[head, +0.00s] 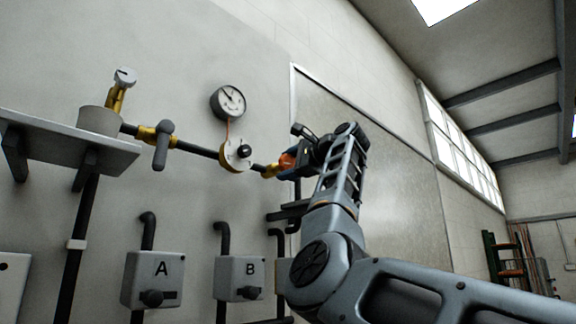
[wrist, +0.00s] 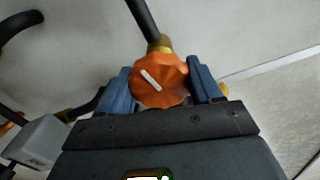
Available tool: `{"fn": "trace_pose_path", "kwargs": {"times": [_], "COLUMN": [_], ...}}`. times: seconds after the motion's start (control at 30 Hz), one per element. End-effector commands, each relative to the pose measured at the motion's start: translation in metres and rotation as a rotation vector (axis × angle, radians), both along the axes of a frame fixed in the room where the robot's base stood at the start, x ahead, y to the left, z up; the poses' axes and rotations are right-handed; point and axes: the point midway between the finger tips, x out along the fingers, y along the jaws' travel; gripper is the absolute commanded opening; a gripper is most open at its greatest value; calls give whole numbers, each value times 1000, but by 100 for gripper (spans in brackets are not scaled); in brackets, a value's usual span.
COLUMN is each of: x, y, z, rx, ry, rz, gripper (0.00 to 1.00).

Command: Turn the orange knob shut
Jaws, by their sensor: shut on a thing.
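The orange knob (wrist: 160,82) sits between the two blue fingers of my gripper (wrist: 158,88) in the wrist view. The fingers are closed on its left and right sides. A white mark on its face slants from upper left to lower right. In the head view the orange knob (head: 287,160) shows as a small patch beside my gripper (head: 296,165), at the right end of the dark pipe. My wrist hides part of it there.
A grey lever valve (head: 163,146), a round yellowish fitting (head: 236,155) and a gauge (head: 229,102) lie to the left. A shelf (head: 75,145) juts out at far left. Boxes marked A (head: 153,279) and B (head: 240,277) are below. A framed panel (head: 400,190) is to the right.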

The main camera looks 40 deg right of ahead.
Motion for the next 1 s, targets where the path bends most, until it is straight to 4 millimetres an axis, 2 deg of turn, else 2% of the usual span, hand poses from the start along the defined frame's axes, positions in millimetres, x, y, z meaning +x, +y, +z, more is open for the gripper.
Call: {"fn": "trace_pose_path", "kwargs": {"times": [0.4,0.97,1.0], "x": [0,0,0], "y": [-2,-2,-2], "z": [-1,-2,-2], "rx": [205,240,240], "ry": [7,10,10], "rz": [-3,-3,-3], "gripper": [33,33,65]}}
